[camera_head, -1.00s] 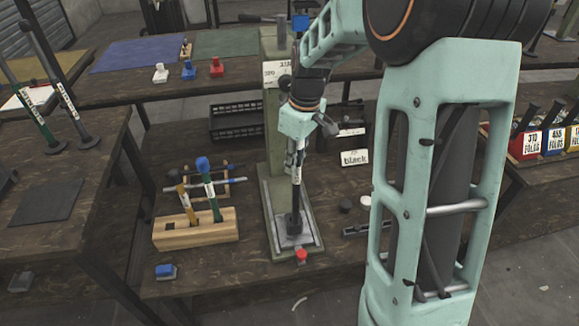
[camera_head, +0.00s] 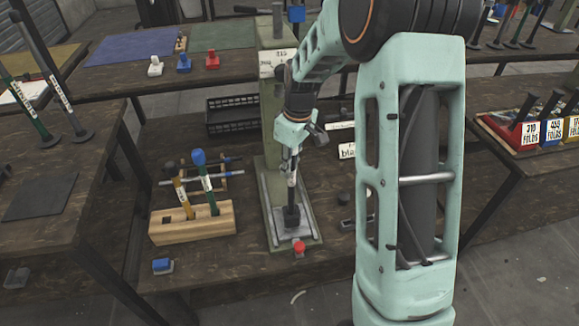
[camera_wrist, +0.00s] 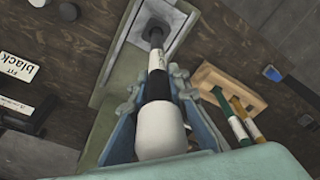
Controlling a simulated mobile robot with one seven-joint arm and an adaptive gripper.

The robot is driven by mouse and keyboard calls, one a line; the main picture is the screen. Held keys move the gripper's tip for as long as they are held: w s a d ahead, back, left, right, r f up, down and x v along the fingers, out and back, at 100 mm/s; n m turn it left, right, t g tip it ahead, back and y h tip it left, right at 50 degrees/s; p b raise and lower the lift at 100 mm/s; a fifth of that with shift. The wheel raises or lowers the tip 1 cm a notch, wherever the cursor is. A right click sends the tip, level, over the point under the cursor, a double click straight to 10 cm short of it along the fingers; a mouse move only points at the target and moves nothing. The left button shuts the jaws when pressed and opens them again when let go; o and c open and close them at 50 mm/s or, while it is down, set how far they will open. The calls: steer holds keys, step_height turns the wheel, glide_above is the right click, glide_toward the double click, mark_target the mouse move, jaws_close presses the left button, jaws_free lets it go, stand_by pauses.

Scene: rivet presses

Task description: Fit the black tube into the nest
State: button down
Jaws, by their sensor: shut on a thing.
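The black tube (camera_head: 291,197) stands about upright, with a white label band and a white upper end (camera_wrist: 160,130) seen in the wrist view. My gripper (camera_head: 291,152) is shut on its upper part; the fingers (camera_wrist: 157,95) flank it in the wrist view. The tube's lower end meets the dark nest (camera_head: 291,217) on the press's pale base plate (camera_head: 277,238). The nest also shows in the wrist view (camera_wrist: 152,30). How deep the tube sits in it is hidden.
The green press column (camera_head: 268,110) rises behind my gripper. A red button (camera_head: 299,247) is at the press front. A black crate (camera_head: 228,115) is behind. A "black" sign (camera_head: 347,151) is partly hidden by my arm.

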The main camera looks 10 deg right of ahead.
steer(key=shift+f, duration=0.15)
steer(key=c, duration=1.8)
jaws_free()
steer(key=shift+c, duration=0.2)
steer(key=r, duration=0.2)
steer(key=r+p, duration=0.1)
steer(key=r, duration=0.5)
steer(key=shift+s+d, duration=0.35)
